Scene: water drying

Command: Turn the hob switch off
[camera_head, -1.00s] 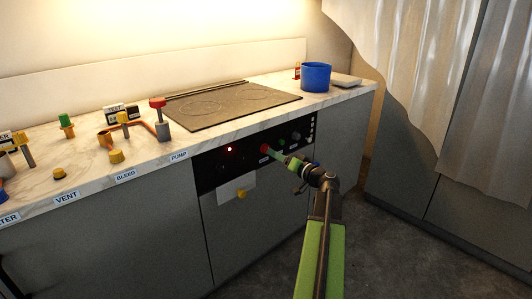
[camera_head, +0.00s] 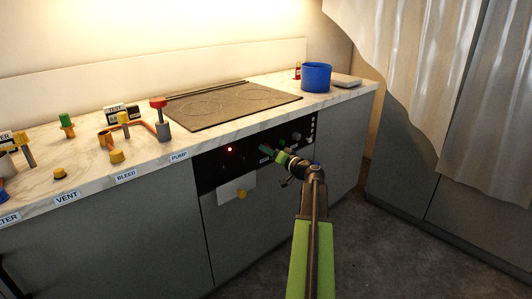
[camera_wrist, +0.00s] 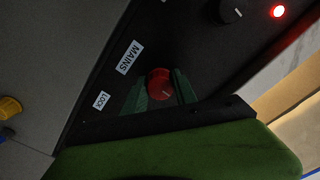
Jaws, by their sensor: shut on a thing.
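A round red knob (camera_wrist: 160,84) sits on the black control panel under the hob, near a MAINS label (camera_wrist: 129,57). My gripper (camera_wrist: 162,88) has its green fingers on both sides of this knob and is shut on it. The knob has a pale pointer mark. In the head view my gripper (camera_head: 266,150) is at the front of the panel (camera_head: 210,170) and hides the knob. A red lamp (camera_head: 230,149) glows on the panel, and it also shows in the wrist view (camera_wrist: 279,11). I cannot tell which knob is the hob switch.
A black knob (camera_wrist: 231,12) is near the lamp. The hob (camera_head: 235,105) lies in the worktop above, with a blue pot (camera_head: 316,77) to its right. Several valves and a red-topped post (camera_head: 158,103) stand at left. The floor (camera_head: 390,240) at right is clear.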

